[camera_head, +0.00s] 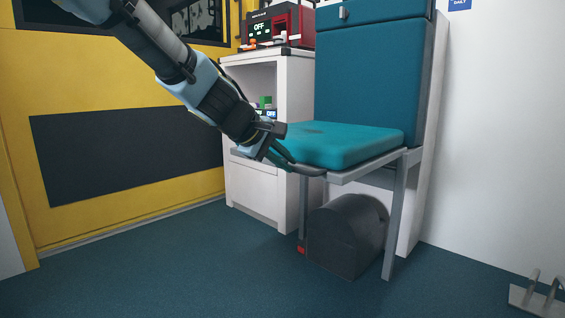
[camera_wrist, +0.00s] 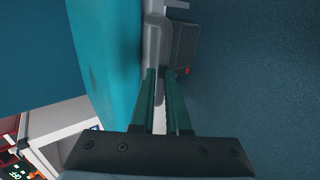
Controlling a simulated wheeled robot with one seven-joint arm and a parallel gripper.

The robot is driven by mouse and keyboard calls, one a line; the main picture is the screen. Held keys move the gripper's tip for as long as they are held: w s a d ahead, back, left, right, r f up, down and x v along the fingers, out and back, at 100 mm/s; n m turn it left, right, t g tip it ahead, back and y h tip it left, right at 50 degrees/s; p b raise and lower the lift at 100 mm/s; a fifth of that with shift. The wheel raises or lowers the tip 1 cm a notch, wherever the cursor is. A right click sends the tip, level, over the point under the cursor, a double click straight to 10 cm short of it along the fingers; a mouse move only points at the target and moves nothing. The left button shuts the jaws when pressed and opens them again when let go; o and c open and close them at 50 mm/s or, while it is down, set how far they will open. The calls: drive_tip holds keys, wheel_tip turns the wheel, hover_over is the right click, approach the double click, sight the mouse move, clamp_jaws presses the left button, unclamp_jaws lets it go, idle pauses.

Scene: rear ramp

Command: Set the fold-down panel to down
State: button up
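The fold-down panel is a seat with a teal cushion (camera_head: 345,143), lying about level below an upright teal backrest (camera_head: 368,75). Its grey leg (camera_head: 397,215) stands on the floor. A grey handle (camera_head: 310,170) runs along the seat's front edge. My gripper (camera_head: 280,157) is at the left front corner of the seat. In the wrist view the cushion (camera_wrist: 108,55) is left of the handle (camera_wrist: 155,45), and my gripper's two fingers (camera_wrist: 160,78) lie close on either side of the handle's end. They appear shut on it; the exact contact is partly hidden.
A dark rounded case (camera_head: 347,235) sits on the floor under the seat. A white cabinet (camera_head: 262,195) with a red device (camera_head: 280,25) on top stands left of the seat. A metal floor bracket (camera_head: 540,295) is at lower right. The floor in front is clear.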

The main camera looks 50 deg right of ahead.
drive_tip(key=o, duration=0.5)
drive_tip(key=p+v, duration=0.3)
drive_tip(key=v, duration=0.8)
drive_tip(key=shift+d+p, duration=0.1)
drive_tip(key=shift+p, duration=0.2)
